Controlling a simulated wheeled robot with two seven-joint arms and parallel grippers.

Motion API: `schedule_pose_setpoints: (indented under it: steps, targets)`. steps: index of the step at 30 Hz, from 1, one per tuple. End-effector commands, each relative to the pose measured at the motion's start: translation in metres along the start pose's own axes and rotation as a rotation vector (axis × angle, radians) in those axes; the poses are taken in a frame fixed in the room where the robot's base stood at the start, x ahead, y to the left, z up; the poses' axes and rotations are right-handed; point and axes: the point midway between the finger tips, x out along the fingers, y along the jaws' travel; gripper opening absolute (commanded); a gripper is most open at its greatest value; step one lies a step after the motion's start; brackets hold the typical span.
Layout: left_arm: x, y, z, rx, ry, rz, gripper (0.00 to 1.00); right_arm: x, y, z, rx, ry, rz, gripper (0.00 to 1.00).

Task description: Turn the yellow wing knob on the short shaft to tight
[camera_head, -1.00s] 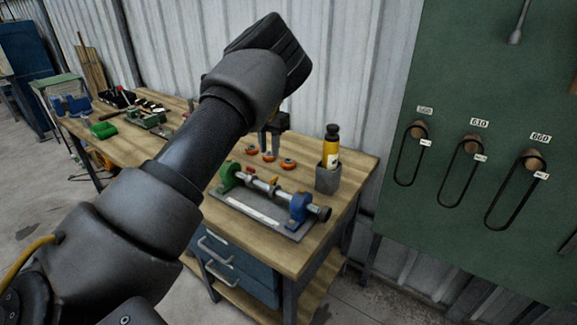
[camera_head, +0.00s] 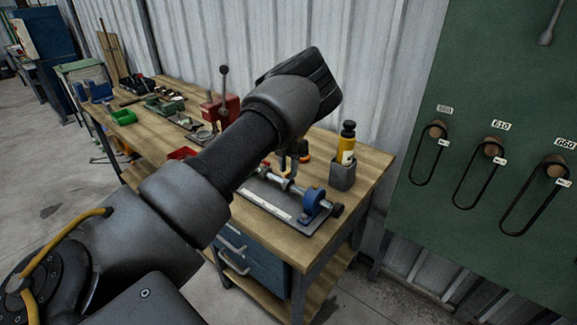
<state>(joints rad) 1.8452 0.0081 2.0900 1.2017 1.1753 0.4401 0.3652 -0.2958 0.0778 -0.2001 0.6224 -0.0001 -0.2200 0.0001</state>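The short shaft (camera_head: 299,190) lies across a grey fixture plate (camera_head: 268,200) on the wooden bench, with a blue support (camera_head: 316,203) at its right end. My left arm crosses in front and hides the shaft's left end. My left gripper (camera_head: 291,164) points down below the wrist, over or just behind the shaft; its fingers are small, dark and partly hidden. I cannot make out the yellow wing knob now, nor whether the gripper touches it. My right gripper is not in view.
A grey holder (camera_head: 343,176) with a yellow bottle (camera_head: 346,149) stands right of the gripper. A green board (camera_head: 480,80) with hanging belts is at the right.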

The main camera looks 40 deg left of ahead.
Motion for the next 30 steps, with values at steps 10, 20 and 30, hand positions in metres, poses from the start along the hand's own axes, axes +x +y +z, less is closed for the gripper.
schedule_pose_setpoints:
  steps: [10, 20, 30]
  targets:
    - [0.0063, 0.0004, -0.0004, -0.001, 0.000, 0.000, 0.30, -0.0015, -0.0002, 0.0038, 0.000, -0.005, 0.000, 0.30]
    - [0.0060, 0.0005, -0.0004, -0.001, 0.000, 0.000, 0.00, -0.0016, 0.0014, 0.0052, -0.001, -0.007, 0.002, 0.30]
    - [0.0062, 0.0006, -0.0005, 0.038, 0.001, 0.000, 0.00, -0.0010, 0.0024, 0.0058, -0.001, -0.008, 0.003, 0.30]
